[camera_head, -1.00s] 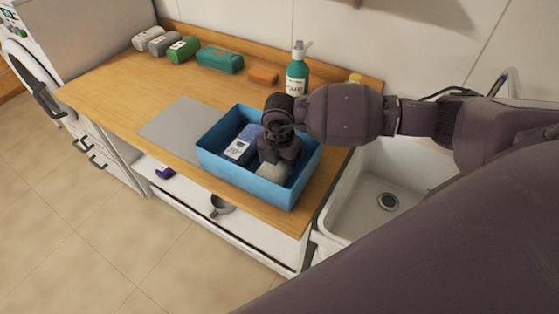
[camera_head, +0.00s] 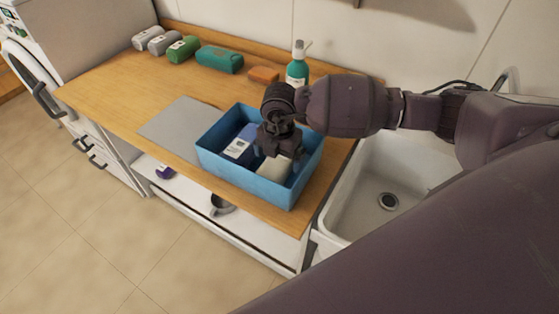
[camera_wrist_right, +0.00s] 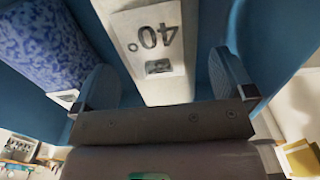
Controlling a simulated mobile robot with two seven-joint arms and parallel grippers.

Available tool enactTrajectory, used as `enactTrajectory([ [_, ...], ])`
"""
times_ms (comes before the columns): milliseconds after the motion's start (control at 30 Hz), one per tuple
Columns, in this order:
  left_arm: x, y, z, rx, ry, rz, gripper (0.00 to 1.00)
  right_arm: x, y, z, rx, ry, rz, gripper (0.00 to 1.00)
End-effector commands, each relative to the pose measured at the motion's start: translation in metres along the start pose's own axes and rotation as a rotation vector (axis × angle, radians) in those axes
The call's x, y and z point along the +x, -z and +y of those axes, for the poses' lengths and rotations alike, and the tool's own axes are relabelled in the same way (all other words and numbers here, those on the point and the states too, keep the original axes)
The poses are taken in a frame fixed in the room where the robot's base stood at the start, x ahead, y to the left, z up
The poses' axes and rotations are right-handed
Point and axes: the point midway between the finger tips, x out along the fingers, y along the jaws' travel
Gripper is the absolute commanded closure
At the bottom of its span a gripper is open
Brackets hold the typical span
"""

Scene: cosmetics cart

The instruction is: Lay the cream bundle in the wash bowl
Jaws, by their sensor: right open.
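The cream bundle (camera_head: 274,170) lies in the blue rectangular tub (camera_head: 226,173), the only bowl-like vessel on the counter. It sits towards the right end of the tub and also shows in the right wrist view (camera_wrist_right: 150,45), with a "40°" label. My right gripper (camera_head: 278,153) is just above the bundle, pointing down into the tub. In the right wrist view my right gripper (camera_wrist_right: 162,68) is open, one finger on each side of the bundle with gaps between. My left gripper is not in view.
A blue bundle (camera_head: 242,146) lies beside the cream one in the tub. A grey mat (camera_head: 180,125) is left of the tub. A pump bottle (camera_head: 298,70), an orange block (camera_head: 264,74) and several rolled bundles (camera_head: 219,60) stand along the back. A white sink (camera_head: 360,215) is at right.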

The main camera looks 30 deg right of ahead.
Motion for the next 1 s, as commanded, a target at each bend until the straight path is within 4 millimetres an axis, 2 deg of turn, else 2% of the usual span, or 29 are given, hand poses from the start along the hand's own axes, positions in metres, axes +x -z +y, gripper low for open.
enactTrajectory([
  [300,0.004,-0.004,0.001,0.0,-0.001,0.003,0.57,-0.062,-0.001,0.001,0.001,-0.003,-0.002,0.0],
  [500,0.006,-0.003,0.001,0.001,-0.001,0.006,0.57,-0.088,-0.001,0.0,0.001,-0.001,-0.001,0.0],
  [700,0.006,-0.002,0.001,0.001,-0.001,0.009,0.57,-0.097,0.0,0.0,0.001,0.0,-0.001,0.0],
  [1000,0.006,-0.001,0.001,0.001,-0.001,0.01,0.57,-0.097,0.0,0.0,0.002,0.0,0.0,0.0],
])
